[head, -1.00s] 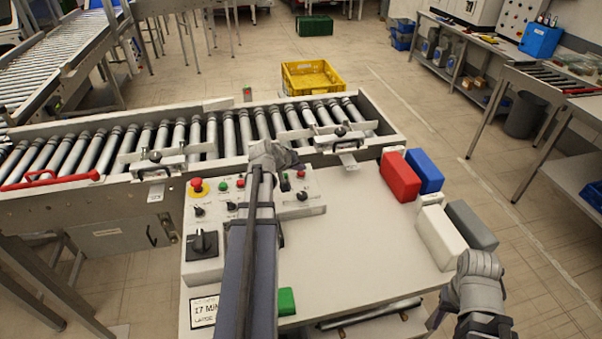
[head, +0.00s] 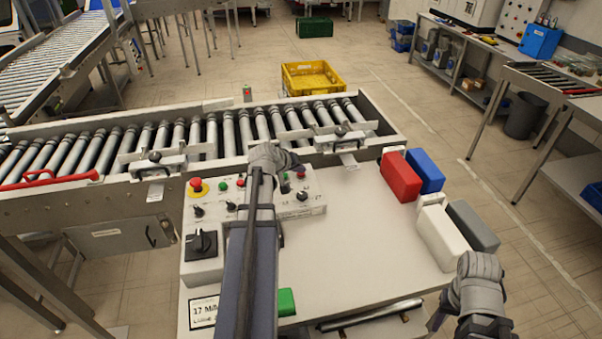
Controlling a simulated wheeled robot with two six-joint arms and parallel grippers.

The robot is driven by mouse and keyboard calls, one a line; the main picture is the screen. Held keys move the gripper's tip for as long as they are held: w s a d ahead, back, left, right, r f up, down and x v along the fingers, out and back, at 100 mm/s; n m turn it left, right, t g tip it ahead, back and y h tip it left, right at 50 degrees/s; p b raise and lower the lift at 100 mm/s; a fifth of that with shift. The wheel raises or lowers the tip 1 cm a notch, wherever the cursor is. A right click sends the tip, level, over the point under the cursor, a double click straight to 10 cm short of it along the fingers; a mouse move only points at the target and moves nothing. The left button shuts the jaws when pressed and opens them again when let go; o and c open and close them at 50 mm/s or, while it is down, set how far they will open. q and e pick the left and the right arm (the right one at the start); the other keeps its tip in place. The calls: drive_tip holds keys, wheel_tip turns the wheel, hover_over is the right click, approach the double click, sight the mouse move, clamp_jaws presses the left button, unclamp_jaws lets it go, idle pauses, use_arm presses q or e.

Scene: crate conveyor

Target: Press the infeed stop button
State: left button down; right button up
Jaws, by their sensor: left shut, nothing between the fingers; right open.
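The control panel (head: 262,208) at the back left of the white table carries several small red and green buttons, black knobs and a large red mushroom button (head: 196,184) on a yellow base. Its labels are too small to read, so I cannot tell which one is the infeed stop button. My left gripper (head: 296,161) is shut and empty above the panel's back edge, close to a small red button (head: 301,175). My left forearm hides the panel's middle. My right gripper (head: 480,262) is open and empty at the table's right edge; its fingers are hard to make out.
A roller conveyor (head: 385,132) with clamps runs behind the table. Red (head: 401,178), blue (head: 426,172), white (head: 440,238) and grey (head: 474,226) blocks stand at the table's right side. A yellow crate (head: 312,77) is beyond the conveyor. The table's middle is clear.

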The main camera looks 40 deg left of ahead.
sight(300, 175)
use_arm(q)
drive_tip(key=shift+r, duration=0.1)
drive_tip(key=shift+r+p, duration=0.75)
drive_tip(key=shift+p, duration=0.1)
wheel_tip(300, 175, up, 5)
drive_tip(key=p, duration=0.5)
drive_tip(key=shift+r, duration=0.1)
idle(0.5)
